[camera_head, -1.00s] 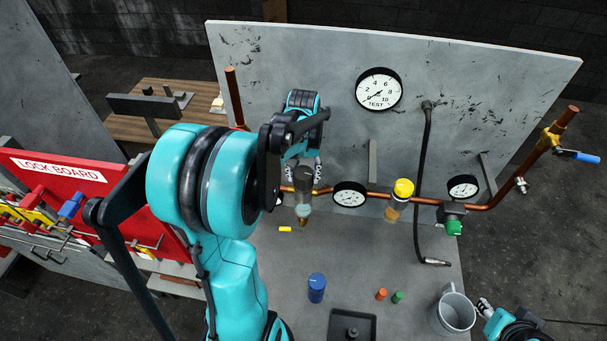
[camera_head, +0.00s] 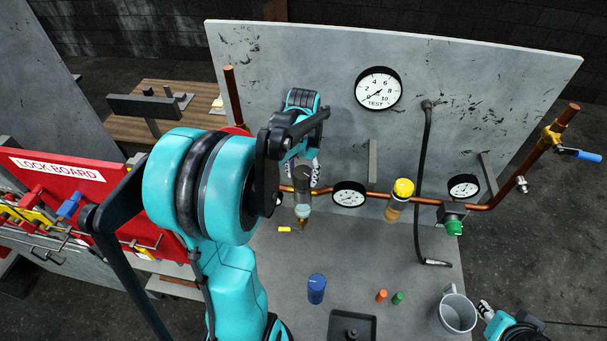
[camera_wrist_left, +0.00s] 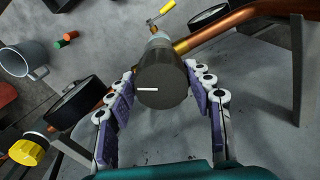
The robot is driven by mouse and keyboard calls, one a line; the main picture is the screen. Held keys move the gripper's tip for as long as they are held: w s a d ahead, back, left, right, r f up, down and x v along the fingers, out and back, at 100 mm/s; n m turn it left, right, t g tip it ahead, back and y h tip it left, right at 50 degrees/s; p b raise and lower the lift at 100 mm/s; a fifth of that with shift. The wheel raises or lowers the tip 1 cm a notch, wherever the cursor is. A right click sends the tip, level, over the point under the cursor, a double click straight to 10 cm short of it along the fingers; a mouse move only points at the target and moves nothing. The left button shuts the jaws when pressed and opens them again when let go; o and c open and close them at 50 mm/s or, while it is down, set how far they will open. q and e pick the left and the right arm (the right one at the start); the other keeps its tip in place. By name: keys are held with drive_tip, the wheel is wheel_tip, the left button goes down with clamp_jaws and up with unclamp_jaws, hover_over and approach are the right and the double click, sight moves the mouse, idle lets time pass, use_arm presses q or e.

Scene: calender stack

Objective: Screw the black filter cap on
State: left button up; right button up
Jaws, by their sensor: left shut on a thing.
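The black filter cap (camera_wrist_left: 160,82) sits on top of the clear filter housing (camera_head: 303,211) on the copper pipe. It shows end-on in the left wrist view, with a white mark on its face. My left gripper (camera_head: 304,175) is above the filter at the cap. In the left wrist view its two fingers (camera_wrist_left: 162,98) stand on either side of the cap and are shut on it. In the head view the cap is partly hidden by the fingers. My right gripper (camera_head: 485,308) is at the lower right, beside the grey mug; its fingers are too small to judge.
A copper pipe (camera_head: 372,195) carries gauges, a yellow-capped filter (camera_head: 402,188) and a green-knobbed valve (camera_head: 453,227). A blue cylinder (camera_head: 317,289), a black tray (camera_head: 352,327), small orange and green caps, and a grey mug (camera_head: 455,311) stand on the bench.

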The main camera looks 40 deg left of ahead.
use_arm(q)
drive_tip(key=shift+d+r+m, duration=0.1)
drive_tip(key=shift+d+m, duration=0.2)
drive_tip(key=shift+m, duration=0.2)
clamp_jaws()
drive_tip(key=shift+o, duration=0.9)
unclamp_jaws()
drive_tip(key=shift+d+r+m, duration=0.2)
drive_tip(key=shift+d+m, duration=0.15)
drive_tip(key=shift+m, duration=0.35)
use_arm(e)
drive_tip(key=shift+s+d+f, duration=0.1)
drive_tip(key=shift+d+f, duration=0.05)
drive_tip(key=shift+d, duration=0.25)
use_arm(q)
drive_tip(key=shift+a+r+m, duration=0.1)
drive_tip(key=shift+m, duration=1)
use_arm(e)
drive_tip(key=shift+f, duration=0.1)
use_arm(q)
drive_tip(key=shift+b, duration=0.3)
drive_tip(key=shift+c, duration=0.2)
drive_tip(key=shift+m, duration=1.1)
use_arm(e)
drive_tip(key=shift+f, duration=0.15)
